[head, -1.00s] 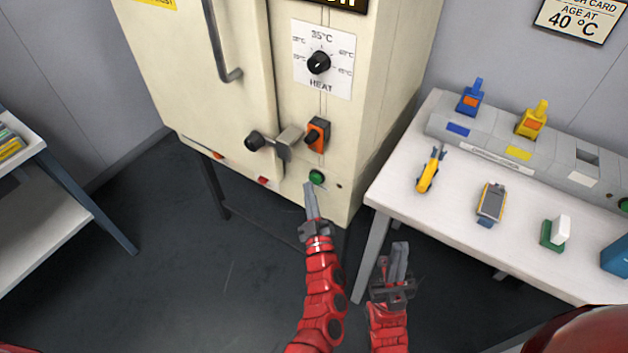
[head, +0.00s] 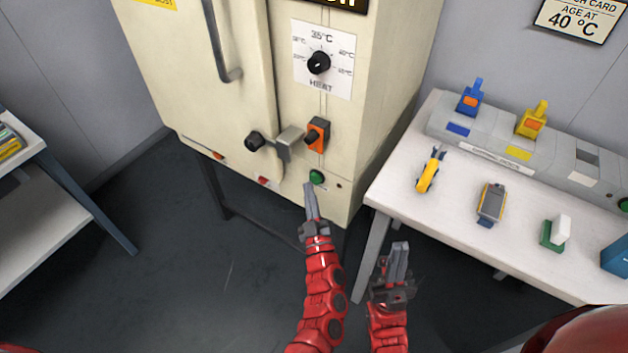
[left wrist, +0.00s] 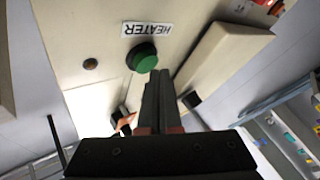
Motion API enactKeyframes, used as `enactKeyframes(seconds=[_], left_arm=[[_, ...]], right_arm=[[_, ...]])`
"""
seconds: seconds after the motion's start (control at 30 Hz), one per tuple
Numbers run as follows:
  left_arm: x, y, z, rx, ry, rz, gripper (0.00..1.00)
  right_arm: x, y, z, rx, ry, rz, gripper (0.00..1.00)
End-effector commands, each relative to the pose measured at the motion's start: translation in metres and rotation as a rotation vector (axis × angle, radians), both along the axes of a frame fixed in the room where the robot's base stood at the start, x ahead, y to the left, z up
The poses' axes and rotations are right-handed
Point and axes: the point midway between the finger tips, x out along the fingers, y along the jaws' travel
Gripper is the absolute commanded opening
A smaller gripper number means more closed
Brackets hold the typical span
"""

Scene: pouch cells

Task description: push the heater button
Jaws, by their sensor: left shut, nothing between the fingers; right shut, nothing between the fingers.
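The heater button is a round green button (head: 316,177) low on the front of the cream oven cabinet (head: 180,80). In the left wrist view the green button (left wrist: 142,60) sits beside a label reading HEATER (left wrist: 147,29). My left gripper (head: 309,186) is shut and empty, its tips just below and left of the button in the head view. In the left wrist view its fingertips (left wrist: 158,75) lie close to the button's edge; I cannot tell whether they touch it. My right gripper (head: 400,246) is shut and empty, lower right, in front of the white table.
An orange switch (head: 318,134), a latch handle (head: 290,142) and a black heat dial (head: 318,62) are above the button. A red button (head: 263,181) is to its left. The white table (head: 455,215) with tools stands at right. Open floor lies left.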

Motion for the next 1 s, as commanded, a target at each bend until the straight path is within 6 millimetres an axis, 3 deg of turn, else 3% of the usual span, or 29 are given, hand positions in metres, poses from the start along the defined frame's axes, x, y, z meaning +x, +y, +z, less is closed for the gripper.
enactKeyframes(seconds=[1.0], left_arm=[[0.0075, -0.0054, 0.0, 0.0, 0.0, 0.0, 0.0]], right_arm=[[0.0, 0.0, -0.0026, 0.0, 0.0, 0.0, 0.0]])
